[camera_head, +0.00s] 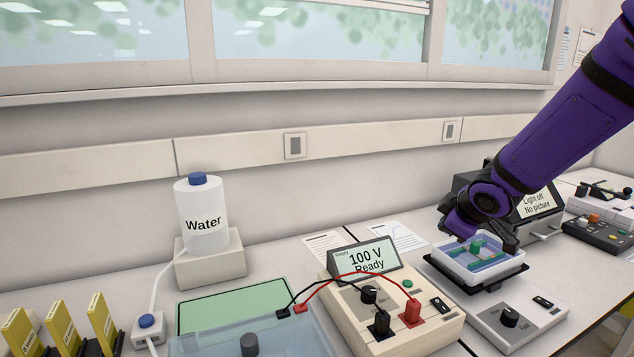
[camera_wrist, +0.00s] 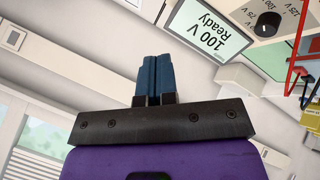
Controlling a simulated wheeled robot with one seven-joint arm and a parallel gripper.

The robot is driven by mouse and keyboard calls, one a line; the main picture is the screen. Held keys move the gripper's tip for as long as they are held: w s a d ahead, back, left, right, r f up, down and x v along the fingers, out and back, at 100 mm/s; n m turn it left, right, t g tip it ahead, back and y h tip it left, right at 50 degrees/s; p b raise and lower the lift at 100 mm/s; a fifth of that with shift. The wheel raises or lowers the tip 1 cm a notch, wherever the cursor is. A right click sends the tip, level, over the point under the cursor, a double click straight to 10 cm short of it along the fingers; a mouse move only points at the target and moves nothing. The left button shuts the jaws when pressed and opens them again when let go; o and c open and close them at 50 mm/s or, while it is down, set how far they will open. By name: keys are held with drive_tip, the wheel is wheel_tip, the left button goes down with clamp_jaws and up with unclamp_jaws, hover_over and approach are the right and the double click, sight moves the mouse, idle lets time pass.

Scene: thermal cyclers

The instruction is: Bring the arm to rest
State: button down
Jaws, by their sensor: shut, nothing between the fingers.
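My purple arm (camera_head: 565,125) reaches in from the upper right in the head view. Its dark wrist end hangs above a white tray (camera_head: 457,268) with blue-green contents on a black rocker platform. In the wrist view my gripper (camera_wrist: 155,60) has its two blue fingers pressed together with nothing between them. In the head view the fingertips are hard to make out against the tray, and I cannot tell whether they touch it.
A power supply (camera_head: 440,325) reading "100 V Ready" stands left of the tray, with red and black leads running to a clear box (camera_head: 205,345). A water bottle (camera_head: 203,218) stands on a block further left. A dark "Light off, No picture" device (camera_head: 536,201) is behind my wrist.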

drive_tip(key=s+d+r+m+g+h, duration=0.1)
drive_tip(key=s+d+r+m, duration=0.15)
drive_tip(key=s+r, duration=0.3)
drive_tip(key=s+d+r+m+h, duration=0.1)
drive_tip(key=s+r+m+h, duration=0.1)
drive_tip(key=s+r+m, duration=0.35)
drive_tip(key=s+a+r+m+g+y, duration=0.1)
drive_tip(key=s+a+m+g+y, duration=0.1)
drive_tip(key=s, duration=1.7)
drive_tip(key=shift+r+m, duration=0.4)
drive_tip(key=shift+m, duration=0.3)
drive_tip(key=shift+w, duration=0.1)
